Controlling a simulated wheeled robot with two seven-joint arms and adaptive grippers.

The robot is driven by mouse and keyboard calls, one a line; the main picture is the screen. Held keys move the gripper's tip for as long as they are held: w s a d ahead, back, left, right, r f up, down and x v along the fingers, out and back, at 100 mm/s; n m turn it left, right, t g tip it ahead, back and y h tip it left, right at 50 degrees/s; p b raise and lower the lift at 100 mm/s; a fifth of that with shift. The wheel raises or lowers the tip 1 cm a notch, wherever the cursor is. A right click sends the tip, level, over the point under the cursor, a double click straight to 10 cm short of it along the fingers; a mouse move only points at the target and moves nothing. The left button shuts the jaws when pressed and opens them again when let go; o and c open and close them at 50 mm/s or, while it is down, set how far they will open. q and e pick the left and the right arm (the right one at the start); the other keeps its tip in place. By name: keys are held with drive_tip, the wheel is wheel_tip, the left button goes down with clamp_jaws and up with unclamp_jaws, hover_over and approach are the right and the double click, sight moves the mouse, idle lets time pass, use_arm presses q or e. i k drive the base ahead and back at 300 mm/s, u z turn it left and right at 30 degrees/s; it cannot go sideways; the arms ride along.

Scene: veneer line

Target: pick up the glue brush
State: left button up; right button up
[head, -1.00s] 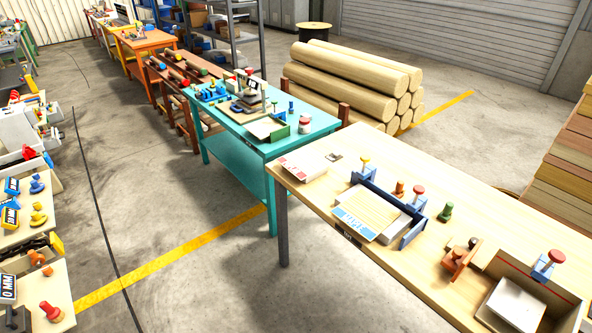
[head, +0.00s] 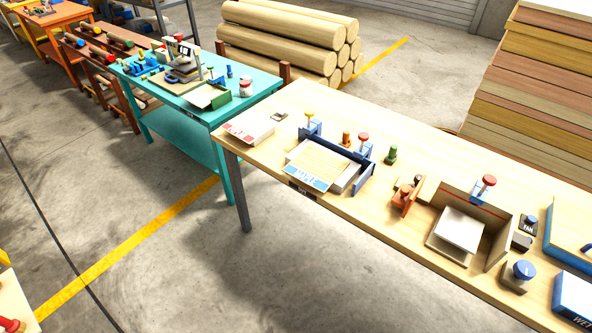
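I cannot pick out a glue brush for certain in the head view. Several small knobbed tools stand on the long pale wooden table (head: 400,135). Among them are a red-topped blue tool (head: 362,146), a yellow-topped blue tool (head: 310,126), a green peg (head: 391,154) and an orange-brown wooden piece (head: 405,195). Another red-topped blue tool (head: 484,188) stands at an angled grey-brown panel. Neither of my grippers is in view.
A teal table (head: 185,125) with small tools and a white jar (head: 246,87) stands to the left. Stacked logs (head: 290,40) and piled boards (head: 540,80) are behind. A blue-edged tray (head: 570,235) is at right. The floor in front is clear.

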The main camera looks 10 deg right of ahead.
sight(229, 74)
drive_tip(key=u, duration=0.65)
drive_tip(key=i, duration=2.25)
drive_tip(key=z, duration=0.65)
